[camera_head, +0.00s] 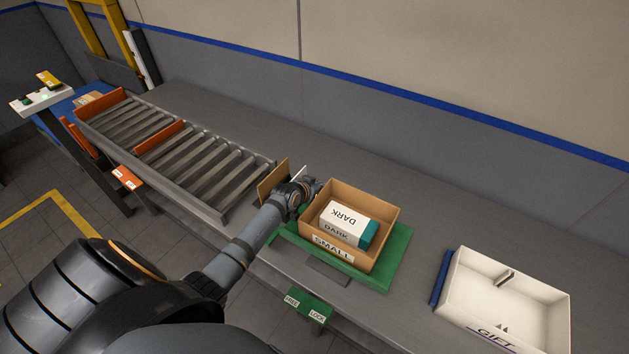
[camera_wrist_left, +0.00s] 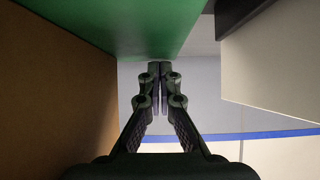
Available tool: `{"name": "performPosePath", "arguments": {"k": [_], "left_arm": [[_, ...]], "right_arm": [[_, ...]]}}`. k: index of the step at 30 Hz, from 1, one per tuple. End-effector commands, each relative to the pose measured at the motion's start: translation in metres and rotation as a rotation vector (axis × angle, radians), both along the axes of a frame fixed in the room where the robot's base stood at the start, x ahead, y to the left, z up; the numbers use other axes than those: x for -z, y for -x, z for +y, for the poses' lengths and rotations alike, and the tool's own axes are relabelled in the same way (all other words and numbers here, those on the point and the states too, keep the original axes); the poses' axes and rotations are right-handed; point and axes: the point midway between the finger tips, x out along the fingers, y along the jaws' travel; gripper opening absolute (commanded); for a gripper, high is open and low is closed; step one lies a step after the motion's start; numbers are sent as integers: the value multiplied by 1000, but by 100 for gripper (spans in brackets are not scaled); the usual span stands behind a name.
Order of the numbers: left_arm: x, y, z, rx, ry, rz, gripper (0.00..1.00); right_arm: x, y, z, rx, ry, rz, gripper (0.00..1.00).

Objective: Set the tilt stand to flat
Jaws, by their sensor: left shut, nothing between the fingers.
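The tilt stand appears as a green board (camera_head: 398,262) on the grey bench, under an open cardboard box (camera_head: 380,250) labelled SMALL. A white and teal packet (camera_head: 345,222) marked DARK lies in the box. I cannot tell surely whether the board is tilted. A green piece (camera_head: 310,310) with FREE and LOCK labels sits at the bench's front edge. My left gripper (camera_head: 312,187) is at the box's far left corner, its tips partly hidden. In the left wrist view its fingers (camera_wrist_left: 158,72) are closed and empty, close to a green surface (camera_wrist_left: 110,22). My right gripper is not in view.
A roller conveyor (camera_head: 190,155) with orange stops lies to the left. A brown panel (camera_head: 270,182) stands beside my left gripper. A white GIFT box (camera_head: 462,290) with a blue side piece stands at the right. The bench behind the SMALL box is clear.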

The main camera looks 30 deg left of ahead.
Motion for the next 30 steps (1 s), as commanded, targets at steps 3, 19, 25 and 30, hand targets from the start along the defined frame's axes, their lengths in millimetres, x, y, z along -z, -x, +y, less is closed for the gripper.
{"name": "performPosePath", "arguments": {"k": [3,19,25,30], "left_arm": [[-30,-5,0,-2,0,-5,0],[-102,55,4,-2,-5,-6,0],[-110,62,3,-3,-1,-7,0],[-110,61,3,-3,-1,-7,0]], "right_arm": [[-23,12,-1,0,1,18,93],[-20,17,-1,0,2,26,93],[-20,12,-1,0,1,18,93],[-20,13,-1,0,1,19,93]]}}
